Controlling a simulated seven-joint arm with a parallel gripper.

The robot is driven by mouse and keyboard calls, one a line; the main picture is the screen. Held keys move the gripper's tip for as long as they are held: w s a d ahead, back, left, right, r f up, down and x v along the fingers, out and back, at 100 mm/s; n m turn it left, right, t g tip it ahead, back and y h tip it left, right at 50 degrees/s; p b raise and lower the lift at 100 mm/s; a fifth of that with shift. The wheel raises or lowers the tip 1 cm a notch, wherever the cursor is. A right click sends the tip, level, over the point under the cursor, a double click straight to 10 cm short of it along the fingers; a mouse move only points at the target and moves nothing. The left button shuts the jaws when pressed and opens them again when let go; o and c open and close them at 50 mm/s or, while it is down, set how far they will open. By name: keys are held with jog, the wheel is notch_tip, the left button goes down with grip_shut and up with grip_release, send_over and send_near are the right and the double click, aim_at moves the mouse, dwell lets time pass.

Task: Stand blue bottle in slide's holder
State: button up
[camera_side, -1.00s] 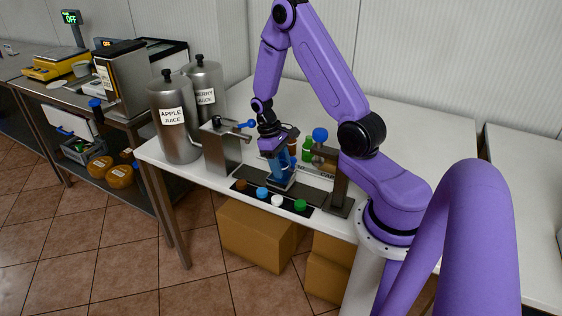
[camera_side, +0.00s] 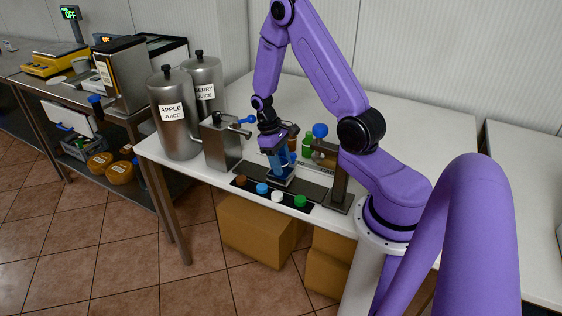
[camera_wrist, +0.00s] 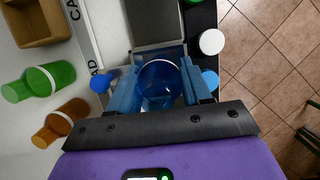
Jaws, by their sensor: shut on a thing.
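My gripper (camera_side: 280,166) is shut on the blue bottle (camera_wrist: 160,84), which sits between the two blue fingers in the wrist view. I look down on the bottle from above, so its base is hard to see. In the side view the fingers hide most of it. The slide's grey metal plate (camera_wrist: 160,52) lies just ahead of the bottle in the wrist view, and in the side view the bottle is low over the slide. I cannot tell whether its base rests in the holder.
A dark strip with brown (camera_side: 241,181), blue (camera_side: 262,188), white (camera_side: 277,196) and green (camera_side: 300,201) caps lies in front. Green (camera_wrist: 38,81) and orange (camera_wrist: 60,123) bottles lie or stand to the left in the wrist view. A metal dispenser (camera_side: 222,142) and a blue-knobbed post (camera_side: 320,131) flank the slide.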

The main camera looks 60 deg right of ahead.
aim_at(281, 151)
jog(key=shift+f, duration=0.2)
jog(key=o, duration=1.4)
jog(key=shift+o, duration=0.2)
jog(key=shift+r, duration=4)
